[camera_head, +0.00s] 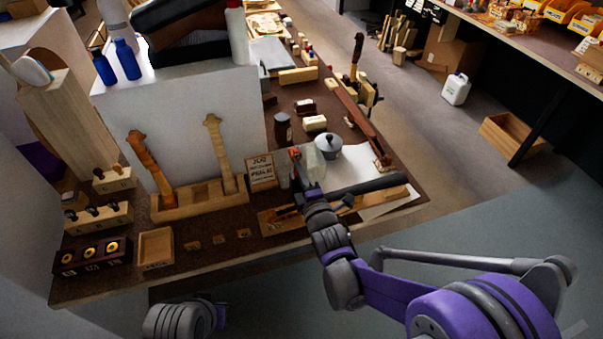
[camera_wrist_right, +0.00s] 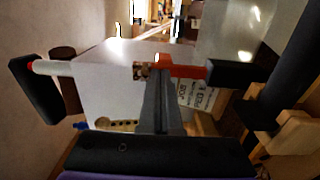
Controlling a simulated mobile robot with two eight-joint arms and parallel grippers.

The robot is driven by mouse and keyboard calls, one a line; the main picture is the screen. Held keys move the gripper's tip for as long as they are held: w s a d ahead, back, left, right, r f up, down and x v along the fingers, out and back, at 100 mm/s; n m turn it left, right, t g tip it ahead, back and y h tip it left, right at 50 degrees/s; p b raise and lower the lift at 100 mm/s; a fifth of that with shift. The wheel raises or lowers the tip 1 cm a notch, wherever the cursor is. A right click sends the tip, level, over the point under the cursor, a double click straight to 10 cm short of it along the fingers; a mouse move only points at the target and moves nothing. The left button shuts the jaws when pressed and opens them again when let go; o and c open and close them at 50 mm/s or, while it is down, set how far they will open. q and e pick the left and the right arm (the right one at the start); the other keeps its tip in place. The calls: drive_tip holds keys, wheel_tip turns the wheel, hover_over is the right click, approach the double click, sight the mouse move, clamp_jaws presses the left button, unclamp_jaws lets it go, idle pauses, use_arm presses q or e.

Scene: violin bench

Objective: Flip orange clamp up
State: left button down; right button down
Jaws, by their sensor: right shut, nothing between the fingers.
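The orange clamp (camera_head: 296,156) shows as a small orange-red piece above my right gripper in the head view, at the bench's front middle. In the head view the gripper (camera_head: 308,186) is small and partly hidden by my own wrist. My left gripper is not in view.
The brown bench (camera_head: 230,255) carries a printed sign (camera_head: 261,171), a grey lidded pot (camera_head: 328,146) and a wooden rack (camera_head: 200,198) with violin necks. A long black bar (camera_head: 370,186) lies right of the gripper. A wooden tray (camera_head: 156,248) sits at the front left.

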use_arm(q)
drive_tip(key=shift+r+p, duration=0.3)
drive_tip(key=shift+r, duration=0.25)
use_arm(e)
drive_tip(key=shift+w+a+r, duration=0.2)
drive_tip(key=shift+w+r, duration=0.15)
drive_tip(key=shift+w, duration=0.3)
drive_tip(key=shift+w+r, duration=0.1)
drive_tip(key=shift+r, duration=0.05)
